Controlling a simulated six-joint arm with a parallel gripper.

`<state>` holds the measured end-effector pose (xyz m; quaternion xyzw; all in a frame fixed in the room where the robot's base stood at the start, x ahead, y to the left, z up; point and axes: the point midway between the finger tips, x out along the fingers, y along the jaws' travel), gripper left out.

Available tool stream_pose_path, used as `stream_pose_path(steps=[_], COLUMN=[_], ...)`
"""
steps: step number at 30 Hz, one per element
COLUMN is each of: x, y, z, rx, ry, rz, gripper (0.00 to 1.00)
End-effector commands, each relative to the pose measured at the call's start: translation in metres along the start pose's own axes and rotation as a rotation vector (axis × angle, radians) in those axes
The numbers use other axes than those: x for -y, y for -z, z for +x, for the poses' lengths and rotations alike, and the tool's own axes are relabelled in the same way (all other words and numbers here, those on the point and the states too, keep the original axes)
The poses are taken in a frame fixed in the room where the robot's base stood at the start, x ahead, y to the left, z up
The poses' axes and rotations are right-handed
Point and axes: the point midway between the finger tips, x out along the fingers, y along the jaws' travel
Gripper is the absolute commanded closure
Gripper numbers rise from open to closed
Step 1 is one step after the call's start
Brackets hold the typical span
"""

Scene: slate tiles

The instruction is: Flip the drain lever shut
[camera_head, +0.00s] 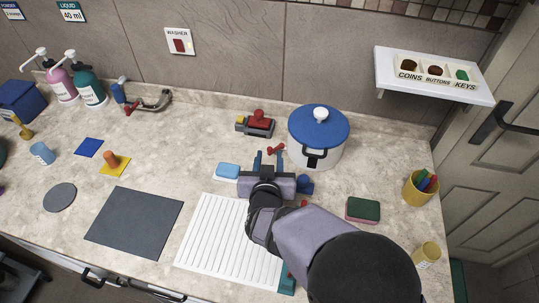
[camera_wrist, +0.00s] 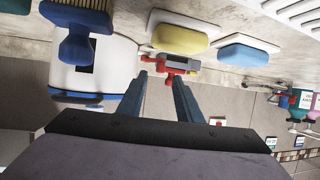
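My gripper (camera_head: 268,157) is open, its two blue fingers apart and pointing towards the back wall beside the pot. In the wrist view, my gripper (camera_wrist: 157,75) shows a small red lever-like piece (camera_wrist: 168,70) with grey parts close beyond its fingertips. The head view shows a small red piece (camera_head: 276,149) by the right fingertip; contact cannot be told. Behind it stands a dark block with a red knob (camera_head: 259,118). A metal pipe fitting (camera_head: 155,101) with a red handle lies at the back left. I cannot tell for sure which is the drain lever.
The white pot (camera_head: 315,155) with a blue lid stands close right of my gripper. A light blue sponge (camera_head: 228,171) lies to its left. In the wrist view, a yellow block (camera_wrist: 180,38) sits near the red piece.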

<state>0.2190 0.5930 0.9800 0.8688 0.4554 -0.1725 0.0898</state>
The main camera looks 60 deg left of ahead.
Motion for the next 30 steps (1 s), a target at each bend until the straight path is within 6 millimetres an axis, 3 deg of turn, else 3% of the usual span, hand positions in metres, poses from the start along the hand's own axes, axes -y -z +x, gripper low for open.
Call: stream_pose_path(steps=[9, 30], x=[0.0, 0.001], y=[0.0, 0.004], z=[-0.028, -0.033], rx=[-0.001, 0.004], ry=[0.0, -0.008], rz=[-0.001, -0.001], gripper=[0.68, 0.68])
